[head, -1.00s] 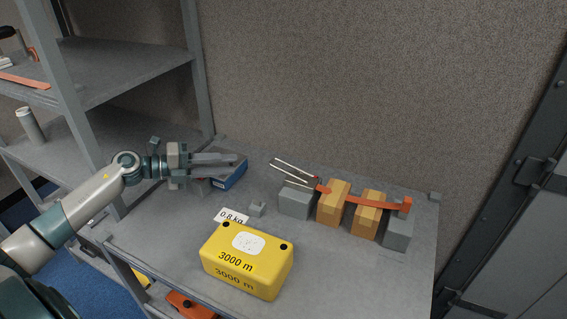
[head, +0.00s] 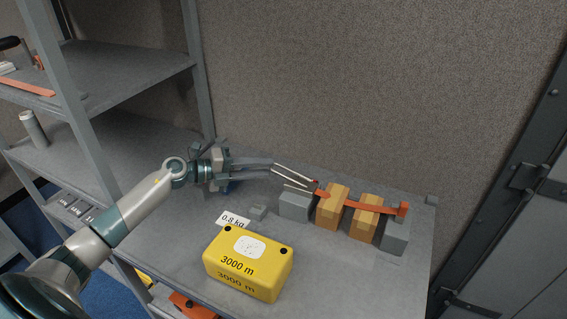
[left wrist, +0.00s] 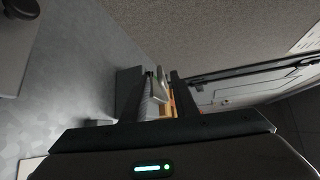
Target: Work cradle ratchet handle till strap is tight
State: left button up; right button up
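The ratchet handle (head: 295,174) is a pair of thin pale bars. It slants up and left from the left end of the cradle. The orange strap (head: 362,207) runs over two tan blocks (head: 331,208) between grey end blocks (head: 294,206). My left gripper (head: 270,169) points right, its fingertips at the free end of the handle. In the left wrist view its two dark fingers (left wrist: 165,98) stand apart, with a pale handle part (left wrist: 160,86) showing between them. I cannot tell whether they touch it. My right gripper is out of view.
A yellow case (head: 247,262) marked 3000 m stands at the front of the grey bench (head: 330,275), with a 0.8 kg label (head: 234,221) behind it. A shelf rack (head: 130,78) stands at left, a wall behind.

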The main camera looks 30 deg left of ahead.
aim_at(284, 167)
pick_arm(q)
jog(key=p+x, duration=0.1)
jog(key=x, duration=0.6)
jog(key=shift+d+p, duration=0.1)
jog(key=shift+p, duration=0.25)
